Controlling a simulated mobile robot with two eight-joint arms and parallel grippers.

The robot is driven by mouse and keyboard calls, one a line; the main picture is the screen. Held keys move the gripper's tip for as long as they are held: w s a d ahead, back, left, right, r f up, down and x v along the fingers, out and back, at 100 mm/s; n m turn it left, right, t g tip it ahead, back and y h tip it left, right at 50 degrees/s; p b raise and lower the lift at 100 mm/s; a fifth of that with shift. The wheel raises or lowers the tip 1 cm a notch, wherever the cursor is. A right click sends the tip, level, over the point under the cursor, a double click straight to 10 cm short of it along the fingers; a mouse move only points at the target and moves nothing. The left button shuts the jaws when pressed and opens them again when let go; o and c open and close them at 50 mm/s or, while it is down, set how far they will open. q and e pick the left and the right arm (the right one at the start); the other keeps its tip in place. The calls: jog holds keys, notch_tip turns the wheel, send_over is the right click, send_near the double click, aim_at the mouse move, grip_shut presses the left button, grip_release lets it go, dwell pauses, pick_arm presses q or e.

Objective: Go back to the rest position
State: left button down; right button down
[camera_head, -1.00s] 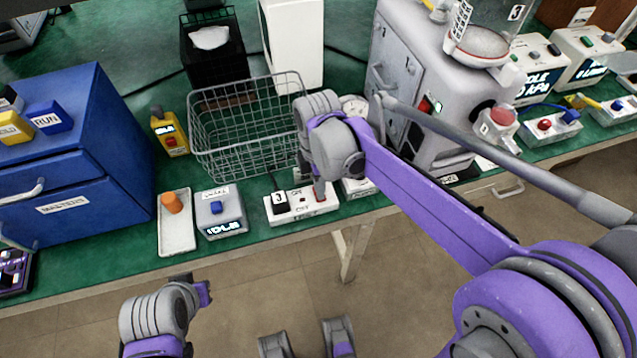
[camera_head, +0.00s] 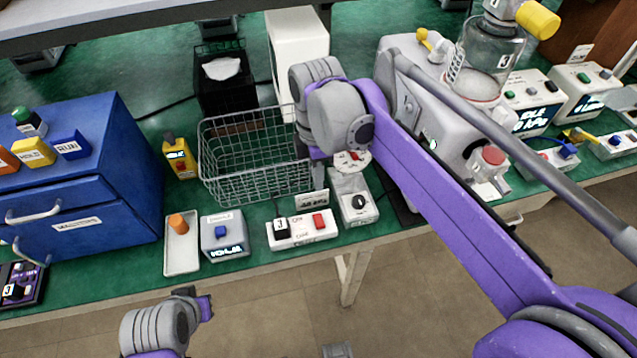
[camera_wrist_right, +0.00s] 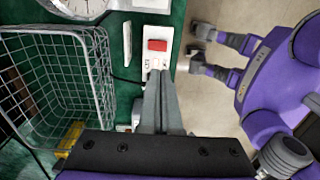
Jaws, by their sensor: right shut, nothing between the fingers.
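My right gripper (camera_head: 317,176) hangs from the wrist, largely hidden behind it in the head view, above the table by the wire basket's right front corner. In the right wrist view its fingers (camera_wrist_right: 160,84) are together with nothing between them. They point toward the white switch box (camera_head: 302,232) with the red button (camera_head: 319,221), which also shows in the wrist view (camera_wrist_right: 157,45). The gripper looks apart from the box. My left gripper (camera_head: 205,307) is low at the bottom left, in front of the table edge; its fingers cannot be made out.
The wire basket (camera_head: 207,160) stands close to my right gripper. A grey box with a black knob (camera_head: 358,202) is just right of the switch box. A blue drawer cabinet (camera_head: 120,175) stands left, a pump machine (camera_head: 425,100) right. Floor (camera_head: 270,310) in front is clear.

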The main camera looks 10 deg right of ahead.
aim_at(318, 216)
dwell(0.5)
